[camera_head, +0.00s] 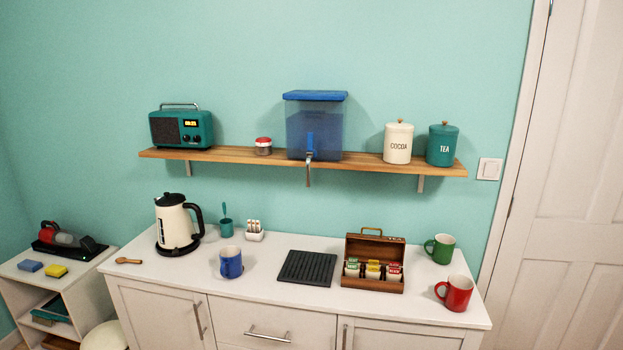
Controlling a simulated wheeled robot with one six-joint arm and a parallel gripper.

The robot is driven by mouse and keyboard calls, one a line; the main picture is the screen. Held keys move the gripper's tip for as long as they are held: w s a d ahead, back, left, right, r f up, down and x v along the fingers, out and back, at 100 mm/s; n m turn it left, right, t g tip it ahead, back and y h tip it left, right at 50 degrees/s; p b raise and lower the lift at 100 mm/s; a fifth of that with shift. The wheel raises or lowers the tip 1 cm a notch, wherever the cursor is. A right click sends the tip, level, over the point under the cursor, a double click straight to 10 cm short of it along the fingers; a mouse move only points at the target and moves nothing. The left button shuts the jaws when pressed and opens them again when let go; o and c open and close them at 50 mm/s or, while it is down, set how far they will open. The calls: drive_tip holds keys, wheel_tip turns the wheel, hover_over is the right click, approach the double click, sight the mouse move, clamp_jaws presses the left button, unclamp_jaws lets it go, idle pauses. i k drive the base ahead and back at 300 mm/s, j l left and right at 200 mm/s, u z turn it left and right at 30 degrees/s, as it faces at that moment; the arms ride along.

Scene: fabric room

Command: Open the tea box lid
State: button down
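A brown wooden tea box (373,284) stands on the right half of the white cabinet top. Its lid (376,248) is raised upright at the back, with a small handle on its upper edge. Several tea packets (373,268) in green, yellow and red show inside the box. My gripper is not in view. A teal canister marked TEA (442,146) stands on the shelf above.
A black ribbed mat (307,267) lies left of the box. A red mug (457,293) and a green mug (440,249) stand to its right. A blue mug (231,262) and a cream kettle (176,224) are further left. A wooden shelf (235,155) hangs above.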

sight(384, 250)
drive_tip(key=i+l+u, duration=0.1)
drive_tip(key=i+l, duration=0.25)
drive_tip(key=i, duration=0.2)
drive_tip(key=i+l+u, duration=0.15)
drive_tip(key=i+l, duration=0.3)
drive_tip(key=i, duration=0.15)
